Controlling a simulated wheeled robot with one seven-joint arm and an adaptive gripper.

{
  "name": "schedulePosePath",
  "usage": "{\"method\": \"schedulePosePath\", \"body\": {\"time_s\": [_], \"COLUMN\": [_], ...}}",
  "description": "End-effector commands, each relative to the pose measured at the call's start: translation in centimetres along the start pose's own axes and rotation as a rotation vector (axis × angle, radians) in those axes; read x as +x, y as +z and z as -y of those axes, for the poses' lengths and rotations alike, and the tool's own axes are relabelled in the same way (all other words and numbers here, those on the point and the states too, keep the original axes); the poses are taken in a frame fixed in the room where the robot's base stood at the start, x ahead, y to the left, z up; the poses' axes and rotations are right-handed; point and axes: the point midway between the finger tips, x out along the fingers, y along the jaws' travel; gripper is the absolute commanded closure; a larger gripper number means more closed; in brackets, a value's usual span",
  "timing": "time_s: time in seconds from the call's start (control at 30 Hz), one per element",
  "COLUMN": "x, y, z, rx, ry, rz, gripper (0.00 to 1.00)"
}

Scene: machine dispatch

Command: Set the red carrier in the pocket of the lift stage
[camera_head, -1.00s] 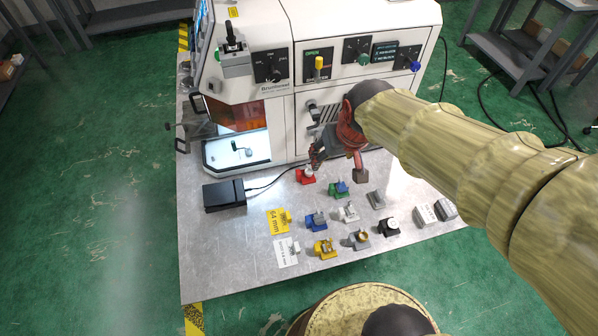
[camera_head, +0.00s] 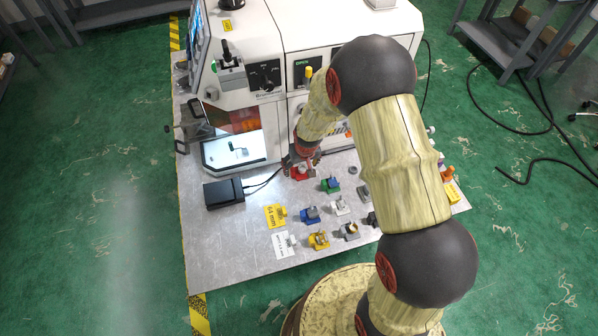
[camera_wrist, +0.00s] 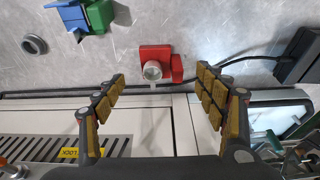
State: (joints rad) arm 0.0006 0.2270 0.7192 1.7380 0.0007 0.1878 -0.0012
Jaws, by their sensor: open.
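The red carrier (camera_head: 300,173) stands on the metal table close to the machine's front. In the wrist view the red carrier (camera_wrist: 157,62) has a round pale metal part on top and lies beyond the fingertips, between their lines. My gripper (camera_wrist: 161,80) is open and empty, with its two padded fingers spread on either side. In the head view my gripper (camera_head: 302,163) is right at the red carrier and partly hides it. The lift stage seems to be inside the machine's lit bay (camera_head: 236,150); its pocket cannot be made out.
A green carrier with a blue part (camera_head: 330,185) stands right of the red one. A black box (camera_head: 224,192) with a cable lies left. The machine (camera_head: 270,40) rises behind. The table's left front is clear.

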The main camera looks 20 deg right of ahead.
Motion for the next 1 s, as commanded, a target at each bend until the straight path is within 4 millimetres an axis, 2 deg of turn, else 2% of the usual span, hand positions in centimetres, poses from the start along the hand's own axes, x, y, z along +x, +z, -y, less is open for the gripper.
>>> {"method": "schedulePosePath", "body": {"time_s": [0.4, 0.7, 1.0], "x": [5.0, 5.4, 5.3], "y": [-0.5, -0.5, -0.5], "z": [0.1, 0.1, 0.1], "rx": [0.000, 0.000, 0.000], "ry": [0.000, 0.000, 0.000], "rz": [-0.001, -0.001, -0.001], "gripper": [0.29, 0.29, 0.46]}}
